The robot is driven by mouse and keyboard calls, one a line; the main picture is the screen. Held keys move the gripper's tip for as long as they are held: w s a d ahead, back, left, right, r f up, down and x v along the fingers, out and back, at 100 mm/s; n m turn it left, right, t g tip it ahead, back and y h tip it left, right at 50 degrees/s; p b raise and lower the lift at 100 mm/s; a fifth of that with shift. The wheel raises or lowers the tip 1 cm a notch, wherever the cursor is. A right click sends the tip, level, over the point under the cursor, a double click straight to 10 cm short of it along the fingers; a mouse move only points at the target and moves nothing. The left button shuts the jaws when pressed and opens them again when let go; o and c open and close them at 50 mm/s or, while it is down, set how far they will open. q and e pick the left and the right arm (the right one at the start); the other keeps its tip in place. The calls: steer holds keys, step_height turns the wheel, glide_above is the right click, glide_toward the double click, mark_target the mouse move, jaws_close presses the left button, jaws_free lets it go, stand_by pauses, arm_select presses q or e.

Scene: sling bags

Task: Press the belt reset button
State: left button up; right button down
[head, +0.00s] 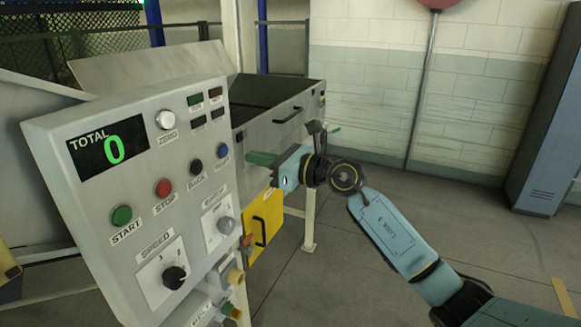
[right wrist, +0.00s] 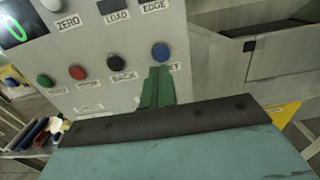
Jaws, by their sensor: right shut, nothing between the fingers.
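The blue button (head: 222,151) is on the right side of the grey control panel (head: 75,215), at the end of a row of buttons. In the right wrist view the blue button (right wrist: 160,52) has a label below it, partly hidden by my fingers, ending in "ET". My right gripper (head: 250,158) is shut and empty, its green fingers pointing left toward the blue button from the right. In the right wrist view its fingertips (right wrist: 158,72) appear just below the button. I cannot tell whether they touch the panel. My left gripper is not in view.
The same row holds the green START (head: 121,215), red STOP (head: 163,188) and black BACK (head: 196,167) buttons. The white ZERO button (head: 165,119) is above, near a display (head: 108,148) reading 0.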

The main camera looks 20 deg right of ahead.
steer(key=b+v, duration=0.1)
steer(key=v, duration=0.5)
steer(key=shift+s+d+f, duration=0.2)
steer(key=shift+d, duration=0.15)
